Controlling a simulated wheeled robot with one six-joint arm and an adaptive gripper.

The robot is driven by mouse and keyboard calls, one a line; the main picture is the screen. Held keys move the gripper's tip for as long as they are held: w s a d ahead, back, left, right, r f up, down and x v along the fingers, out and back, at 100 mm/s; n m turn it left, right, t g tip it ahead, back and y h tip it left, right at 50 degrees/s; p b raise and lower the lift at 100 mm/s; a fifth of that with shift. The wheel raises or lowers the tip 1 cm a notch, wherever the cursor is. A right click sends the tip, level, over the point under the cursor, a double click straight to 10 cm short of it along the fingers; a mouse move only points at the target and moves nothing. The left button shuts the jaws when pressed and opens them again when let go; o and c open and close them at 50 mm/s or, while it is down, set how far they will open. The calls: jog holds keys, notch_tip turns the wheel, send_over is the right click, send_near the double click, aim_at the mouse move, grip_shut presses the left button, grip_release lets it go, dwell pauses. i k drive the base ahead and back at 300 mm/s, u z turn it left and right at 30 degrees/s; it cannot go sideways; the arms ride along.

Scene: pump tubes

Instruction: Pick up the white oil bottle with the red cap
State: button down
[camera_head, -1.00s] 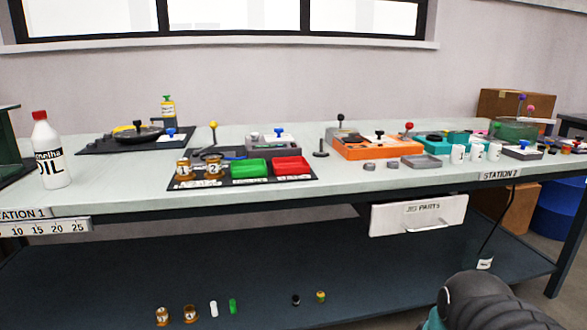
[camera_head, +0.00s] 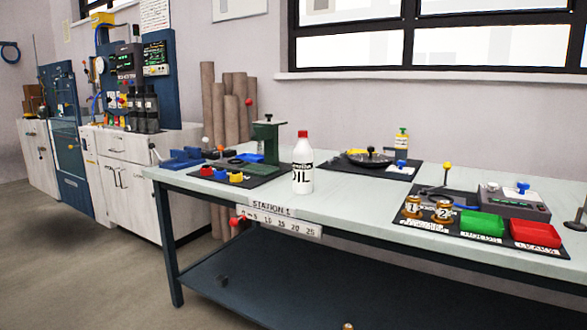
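The white oil bottle (camera_head: 302,172) with the red cap (camera_head: 302,134) stands upright on the light-topped workbench, just right of the dark mat that holds the green press. Its label shows the letters "IL". It sits near the front edge of the bench, above the Station 1 sign. Nothing touches it that I can see. My gripper is not in view.
The workbench (camera_head: 350,205) has bare room around the bottle. A green press (camera_head: 267,145) stands close on its left. A black mat with green (camera_head: 479,224) and red trays (camera_head: 535,234) lies right. White cabinets (camera_head: 120,190) stand far left; open floor lies in front.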

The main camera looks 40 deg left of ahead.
aim_at(303, 154)
jog(key=z, duration=0.8)
jog(key=i, duration=1.6)
jog(key=u, duration=3.75)
jog(key=i, duration=0.9)
